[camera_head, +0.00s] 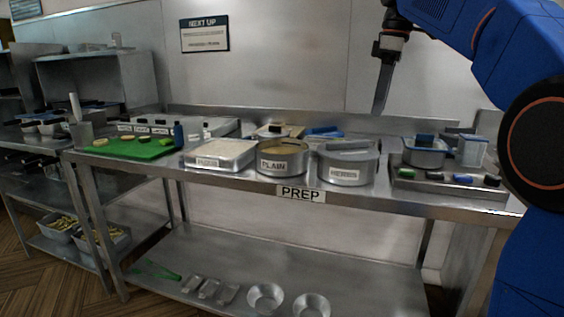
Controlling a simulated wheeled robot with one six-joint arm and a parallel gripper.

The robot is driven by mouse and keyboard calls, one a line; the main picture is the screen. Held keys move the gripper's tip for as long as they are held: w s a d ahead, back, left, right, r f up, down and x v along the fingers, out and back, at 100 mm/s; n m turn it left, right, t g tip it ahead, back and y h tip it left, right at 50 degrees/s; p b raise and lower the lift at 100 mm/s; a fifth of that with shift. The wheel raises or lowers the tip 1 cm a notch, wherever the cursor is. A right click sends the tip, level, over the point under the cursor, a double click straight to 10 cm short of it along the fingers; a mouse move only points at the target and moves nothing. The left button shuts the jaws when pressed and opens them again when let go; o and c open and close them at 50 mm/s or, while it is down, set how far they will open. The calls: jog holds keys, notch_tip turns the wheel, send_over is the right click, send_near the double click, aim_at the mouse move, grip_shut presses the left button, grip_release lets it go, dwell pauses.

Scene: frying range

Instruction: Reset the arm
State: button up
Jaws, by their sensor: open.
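My blue arm comes in from the upper right. My gripper (381,98) hangs in the upper right of the head view, pointing down, above the back part of the steel prep table (395,195). It looks empty and is apart from everything on the table. From this side the two fingers overlap, so the gap between them is hard to see.
On the table stand a green board (130,147), a labelled tray (220,156), a "PLAIN" tin (282,162), a lidded tin (347,167) and a tray (450,187) with small items. Bowls (266,298) lie on the lower shelf. The air around my gripper is clear.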

jog(key=s+d+f+m+t, duration=0.2)
jog(key=s+f+m, duration=0.4)
jog(key=s+f, duration=1)
jog(key=s+d+f+m+t+h, duration=0.1)
jog(key=s+f+m, duration=0.6)
jog(key=s+f, duration=0.9)
notch_tip(320, 180, down, 6)
jog(key=shift+s+d+f+t, duration=0.1)
jog(key=shift+s+d+t, duration=0.05)
jog(key=shift+d+t, duration=0.6)
